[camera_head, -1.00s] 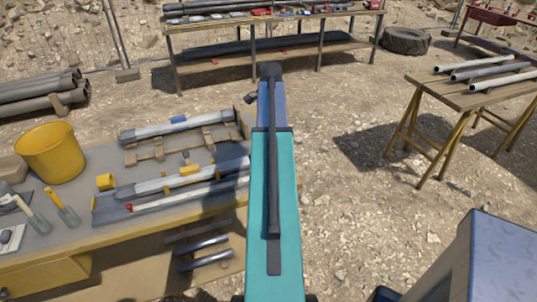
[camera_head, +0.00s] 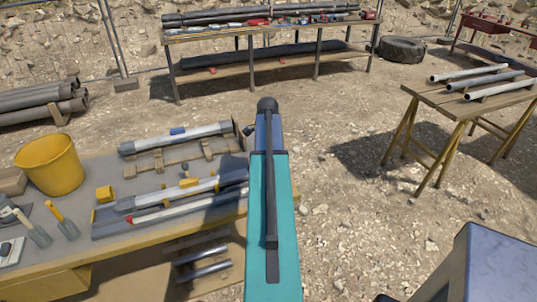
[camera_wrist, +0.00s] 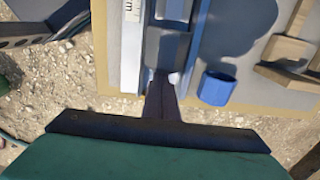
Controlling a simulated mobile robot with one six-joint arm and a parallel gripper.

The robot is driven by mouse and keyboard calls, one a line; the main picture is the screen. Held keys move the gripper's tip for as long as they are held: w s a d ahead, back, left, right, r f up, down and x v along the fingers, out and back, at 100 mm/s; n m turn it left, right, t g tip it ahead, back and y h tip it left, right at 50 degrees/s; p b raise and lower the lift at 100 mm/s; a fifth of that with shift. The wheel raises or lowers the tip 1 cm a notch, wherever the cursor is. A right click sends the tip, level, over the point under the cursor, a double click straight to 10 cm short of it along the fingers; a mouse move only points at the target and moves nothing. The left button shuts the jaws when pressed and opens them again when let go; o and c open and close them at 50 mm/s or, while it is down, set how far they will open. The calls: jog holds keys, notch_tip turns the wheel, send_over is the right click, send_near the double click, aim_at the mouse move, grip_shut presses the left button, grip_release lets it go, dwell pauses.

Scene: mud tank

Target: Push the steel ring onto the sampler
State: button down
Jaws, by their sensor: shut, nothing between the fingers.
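The sampler (camera_head: 200,188) appears as a long grey tube lying in a dark tray on the bench; my arm hides its right end in the head view. In the wrist view the sampler (camera_wrist: 173,11) runs up the picture beside a white scale. A dark grey collar (camera_wrist: 166,46), perhaps the steel ring, is around its near end; I cannot tell how far on it sits. My gripper (camera_wrist: 161,84) is shut and empty, its dark fingers at the collar's near end. Whether they touch is unclear. The head view hides my gripper behind the arm.
A blue cup-like piece (camera_wrist: 216,88) stands right of my fingers. A second tube (camera_head: 190,137) rests on wooden cradles (camera_wrist: 285,50). A yellow bucket (camera_head: 50,166) and hand tools (camera_head: 64,222) stand at the bench's left. Gravel is open right of the bench.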

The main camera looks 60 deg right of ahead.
jog(key=shift+f+p, duration=0.3)
jog(key=shift+f, duration=1)
jog(key=shift+w+a+b, duration=0.2)
jog(key=shift+w+a, duration=0.45)
jog(key=shift+a, duration=0.25)
jog(key=shift+w+a+b, duration=0.15)
jog(key=shift+w+a, duration=0.5)
jog(key=shift+a, duration=0.2)
jog(key=shift+r, duration=0.1)
